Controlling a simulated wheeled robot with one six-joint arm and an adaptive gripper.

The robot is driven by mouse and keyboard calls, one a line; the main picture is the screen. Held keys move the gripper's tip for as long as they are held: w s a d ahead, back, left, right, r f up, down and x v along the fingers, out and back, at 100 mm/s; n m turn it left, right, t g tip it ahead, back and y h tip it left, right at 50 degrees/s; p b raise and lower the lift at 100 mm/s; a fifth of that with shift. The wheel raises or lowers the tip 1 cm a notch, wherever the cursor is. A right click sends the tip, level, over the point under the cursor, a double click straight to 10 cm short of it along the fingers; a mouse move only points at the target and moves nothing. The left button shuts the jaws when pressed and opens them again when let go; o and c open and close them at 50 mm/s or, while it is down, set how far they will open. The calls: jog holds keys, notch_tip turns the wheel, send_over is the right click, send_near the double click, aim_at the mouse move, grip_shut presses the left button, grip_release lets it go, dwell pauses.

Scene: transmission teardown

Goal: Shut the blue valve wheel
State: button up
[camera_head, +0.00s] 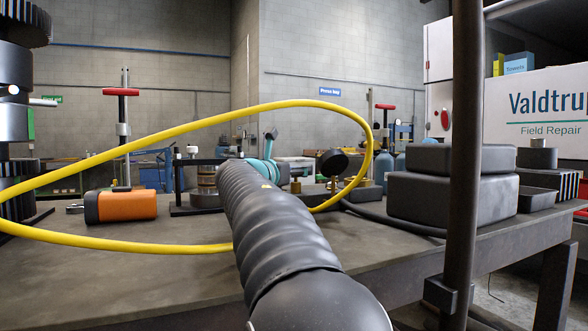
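I cannot make out a blue valve wheel for certain. A teal curved part (268,158) with a small blue-grey end shows just beyond the far end of my dark ribbed arm; I cannot tell whether it belongs to a valve. A black round part (333,162) on brass-coloured fittings stands to its right on the workbench (185,262). My arm reaches away over the bench and covers what lies behind it. My gripper's fingers do not show.
A yellow hose (150,141) loops across the view near my arm. An orange-and-black block (121,206) lies at left. Dark stacked cases (452,187) stand at right behind a brown upright post (466,130). Blue bottles (383,168) stand farther back. The bench's front left is clear.

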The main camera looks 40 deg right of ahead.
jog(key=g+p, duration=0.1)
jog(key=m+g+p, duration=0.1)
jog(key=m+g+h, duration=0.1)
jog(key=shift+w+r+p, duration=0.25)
jog(key=shift+p, duration=0.15)
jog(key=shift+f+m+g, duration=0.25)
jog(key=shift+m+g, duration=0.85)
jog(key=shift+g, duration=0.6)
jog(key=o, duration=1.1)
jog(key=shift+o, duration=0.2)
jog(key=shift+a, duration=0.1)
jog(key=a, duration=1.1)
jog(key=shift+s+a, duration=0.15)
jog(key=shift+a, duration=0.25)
